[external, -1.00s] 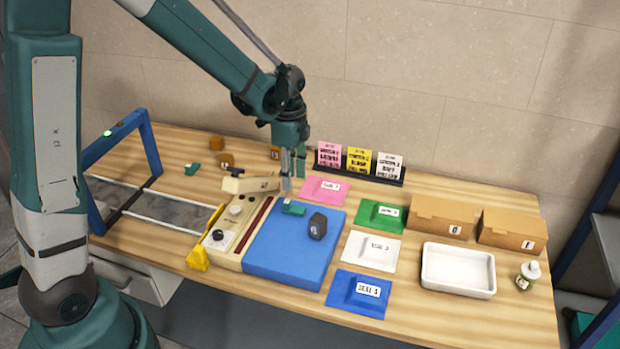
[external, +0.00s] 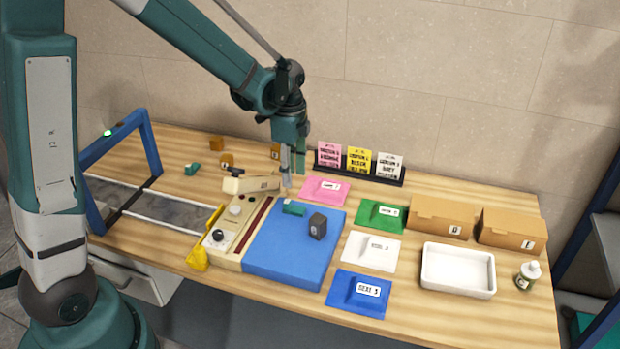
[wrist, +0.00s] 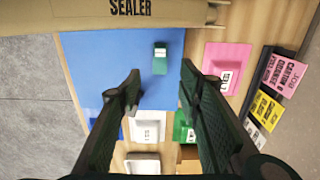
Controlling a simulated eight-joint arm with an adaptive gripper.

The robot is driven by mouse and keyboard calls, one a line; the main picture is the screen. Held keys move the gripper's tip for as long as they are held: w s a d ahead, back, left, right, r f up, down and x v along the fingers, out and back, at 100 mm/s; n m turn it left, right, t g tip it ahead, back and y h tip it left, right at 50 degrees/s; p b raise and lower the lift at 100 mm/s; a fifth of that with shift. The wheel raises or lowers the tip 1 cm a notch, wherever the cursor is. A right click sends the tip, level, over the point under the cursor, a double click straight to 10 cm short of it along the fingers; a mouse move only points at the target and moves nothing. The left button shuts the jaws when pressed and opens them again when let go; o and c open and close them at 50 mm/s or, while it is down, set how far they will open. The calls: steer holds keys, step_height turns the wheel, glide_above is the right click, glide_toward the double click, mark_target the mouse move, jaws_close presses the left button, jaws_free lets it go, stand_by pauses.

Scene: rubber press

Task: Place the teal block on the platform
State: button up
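A small teal block (external: 294,208) lies on the blue platform (external: 275,257), near its back left edge. In the wrist view the teal block (wrist: 160,58) sits on the blue surface (wrist: 90,60), seen through the gap between my fingers. A second teal piece (external: 192,169) lies on the table at the back left. My gripper (wrist: 160,73) is open and empty, above the platform's back edge area in the external view (external: 293,178).
The sealer (external: 237,210) adjoins the platform's left side. Pink (external: 324,190), green (external: 381,214), white (external: 370,251) and blue (external: 358,293) packets lie around its right side. A white tray (external: 457,270), cardboard boxes (external: 441,217) and a bottle (external: 528,275) stand farther right.

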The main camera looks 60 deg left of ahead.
steer(key=s+d+r+n+t, duration=0.2)
steer(key=s+d+r, duration=0.1)
steer(key=d+r, duration=0.45)
steer(key=s+d+r+n+t, duration=0.1)
steer(key=s+d+r+n, duration=0.15)
steer(key=d+r, duration=0.45)
steer(key=s+d+r+n+t, duration=0.4)
steer(key=s+d, duration=0.9)
steer(key=shift+d, duration=0.4)
steer(key=shift+r+n, duration=0.1)
steer(key=shift+n, duration=0.15)
